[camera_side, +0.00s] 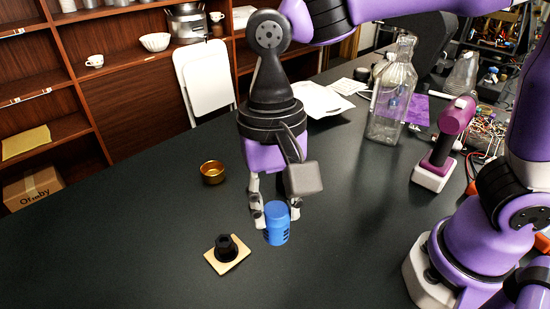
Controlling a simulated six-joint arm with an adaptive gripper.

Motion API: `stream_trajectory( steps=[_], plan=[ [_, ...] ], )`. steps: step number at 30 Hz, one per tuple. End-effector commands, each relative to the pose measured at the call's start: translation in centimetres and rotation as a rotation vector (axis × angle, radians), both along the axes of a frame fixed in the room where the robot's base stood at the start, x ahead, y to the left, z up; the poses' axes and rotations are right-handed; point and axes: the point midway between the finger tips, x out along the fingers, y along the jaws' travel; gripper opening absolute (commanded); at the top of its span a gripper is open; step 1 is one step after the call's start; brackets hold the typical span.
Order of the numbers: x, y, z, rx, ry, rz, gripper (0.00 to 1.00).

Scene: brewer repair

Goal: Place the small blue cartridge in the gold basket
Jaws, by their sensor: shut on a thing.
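The small blue cartridge (277,225) is held between the fingers of my gripper (275,214), near the middle of the side view. The cartridge is roughly upright with a slight tilt. Its gap to the table is hard to judge, but it appears to be above the surface. My gripper is shut on it, and the fingers partly hide its upper sides. The gold basket (213,173) is a small round cup standing on the dark table, to the left of and farther back than my gripper. The inside that shows looks empty.
A black part on a light wooden square (238,261) lies left of and nearer than the cartridge. A glass bottle (391,105), a purple drill (447,140) and papers (318,100) stand or lie at the back right. The dark table (130,230) is clear at left.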

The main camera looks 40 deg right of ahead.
Motion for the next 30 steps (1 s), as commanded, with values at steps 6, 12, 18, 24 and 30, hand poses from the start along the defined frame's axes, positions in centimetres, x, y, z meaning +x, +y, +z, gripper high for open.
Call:
stream_trajectory(
  steps=[6, 12, 18, 24, 30],
  plan=[
    [5.3, -9.0, 1.9, -0.001, 0.001, 0.220, 0.00],
    [6.6, -15.2, 3.2, -0.001, 0.000, 0.383, 0.00],
    [6.8, -17.7, 3.7, 0.000, -0.001, 0.460, 0.00],
    [7.9, -17.7, 5.5, 0.015, -0.009, 0.593, 0.00],
    [9.6, -17.4, 8.4, 0.013, -0.009, 0.756, 0.00]
  ],
)
